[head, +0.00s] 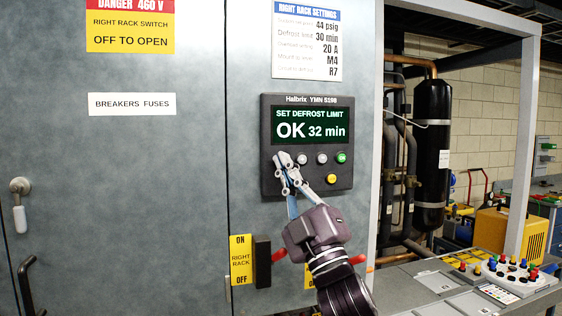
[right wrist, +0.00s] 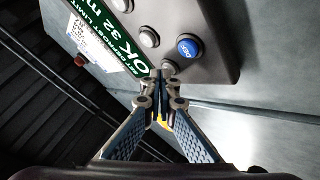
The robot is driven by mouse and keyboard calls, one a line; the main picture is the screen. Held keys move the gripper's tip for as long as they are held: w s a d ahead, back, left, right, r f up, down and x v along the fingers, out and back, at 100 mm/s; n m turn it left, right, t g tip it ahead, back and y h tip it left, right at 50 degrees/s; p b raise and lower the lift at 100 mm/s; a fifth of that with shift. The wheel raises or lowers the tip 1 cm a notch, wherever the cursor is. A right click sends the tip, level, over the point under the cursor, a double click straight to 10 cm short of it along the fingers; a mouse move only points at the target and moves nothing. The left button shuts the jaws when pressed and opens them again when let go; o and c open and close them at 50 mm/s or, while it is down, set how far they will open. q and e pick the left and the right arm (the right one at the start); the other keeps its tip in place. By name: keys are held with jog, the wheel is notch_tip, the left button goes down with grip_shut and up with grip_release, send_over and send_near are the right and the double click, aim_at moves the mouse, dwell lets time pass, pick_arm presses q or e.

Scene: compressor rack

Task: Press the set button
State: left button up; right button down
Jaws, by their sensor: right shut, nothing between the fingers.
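A dark control panel (head: 266,182) on the grey cabinet shows a lit screen (head: 312,126) reading "SET DEFROST LIMIT OK 32 min". Below the screen are grey buttons (head: 322,158), a green button (head: 342,157) with small white lettering and a yellow button (head: 332,179). I cannot read which is marked set. My right gripper (head: 283,160) is shut and empty, its tips over the left end of the button row. In the right wrist view, the tips (right wrist: 165,76) are at a grey button (right wrist: 169,66), beside a blue button (right wrist: 188,47); contact is unclear. My left gripper is out of view.
A settings sheet (head: 307,40) hangs above the panel. A black switch (head: 262,261) with a yellow right rack label (head: 241,262) is below it. Red handles flank my right wrist. A bench with a button box (head: 510,275) stands at the lower right.

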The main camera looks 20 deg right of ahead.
dwell(0.5)
jog(key=shift+s+f, duration=0.1)
jog(key=shift+s, duration=0.6)
jog(key=s+p, duration=0.1)
jog(key=s, duration=0.4)
jog(key=shift+d, duration=0.15)
dwell(0.5)
